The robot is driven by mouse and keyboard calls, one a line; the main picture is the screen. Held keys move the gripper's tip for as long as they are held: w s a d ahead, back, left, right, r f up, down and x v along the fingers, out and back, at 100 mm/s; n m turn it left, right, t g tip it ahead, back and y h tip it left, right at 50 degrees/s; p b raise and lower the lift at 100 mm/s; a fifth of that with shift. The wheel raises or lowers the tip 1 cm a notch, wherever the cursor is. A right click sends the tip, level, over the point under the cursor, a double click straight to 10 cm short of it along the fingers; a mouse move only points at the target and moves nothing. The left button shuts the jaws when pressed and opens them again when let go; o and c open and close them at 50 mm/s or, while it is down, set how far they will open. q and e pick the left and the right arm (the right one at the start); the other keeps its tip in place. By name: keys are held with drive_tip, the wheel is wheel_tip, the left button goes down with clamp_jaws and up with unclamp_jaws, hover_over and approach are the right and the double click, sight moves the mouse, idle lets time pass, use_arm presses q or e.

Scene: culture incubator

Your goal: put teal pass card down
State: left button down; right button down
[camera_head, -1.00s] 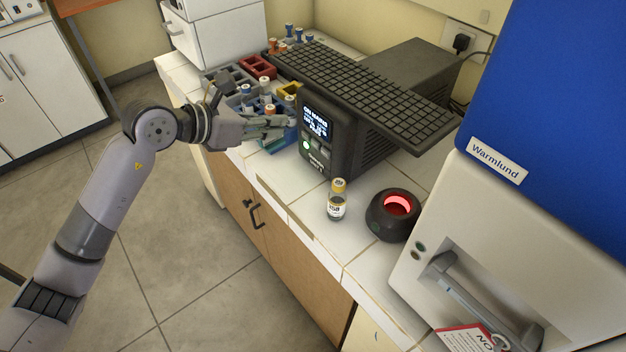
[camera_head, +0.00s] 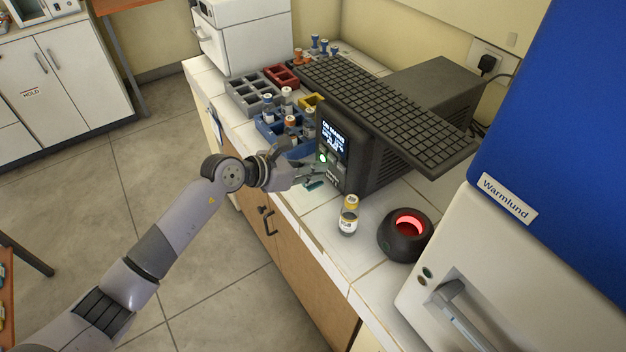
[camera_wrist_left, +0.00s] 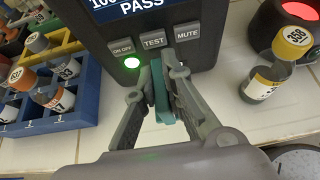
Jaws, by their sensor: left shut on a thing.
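The teal pass card (camera_wrist_left: 161,92) is between the fingers of my left gripper (camera_wrist_left: 158,85), edge-on to the left wrist view. In the head view the left gripper (camera_head: 312,173) is low over the white tiled counter, in front of the dark power unit, and a teal bit of the card (camera_head: 315,185) shows below the fingers. The gripper is shut on the card. I cannot tell whether the card touches the counter. My right gripper is not in view.
The dark unit (camera_head: 333,140) with a lit screen stands right behind the gripper. A blue vial rack (camera_head: 268,132) is to the left. A yellow-capped vial (camera_head: 348,215) and a round dark heater (camera_head: 404,238) with a red glow stand to the right. Bare tiles (camera_head: 318,215) lie in front.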

sight(310, 183)
use_arm(q)
wheel_tip(310, 183, down, 5)
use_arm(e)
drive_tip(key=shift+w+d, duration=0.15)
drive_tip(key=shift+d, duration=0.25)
use_arm(q)
drive_tip(key=c, duration=1.7)
unclamp_jaws()
drive_tip(key=shift+a+r, duration=0.1)
drive_tip(key=b+v, duration=0.1)
drive_tip(key=v, duration=1)
drive_tip(key=shift+s+a+r, duration=0.2)
drive_tip(key=shift+s+a, duration=0.05)
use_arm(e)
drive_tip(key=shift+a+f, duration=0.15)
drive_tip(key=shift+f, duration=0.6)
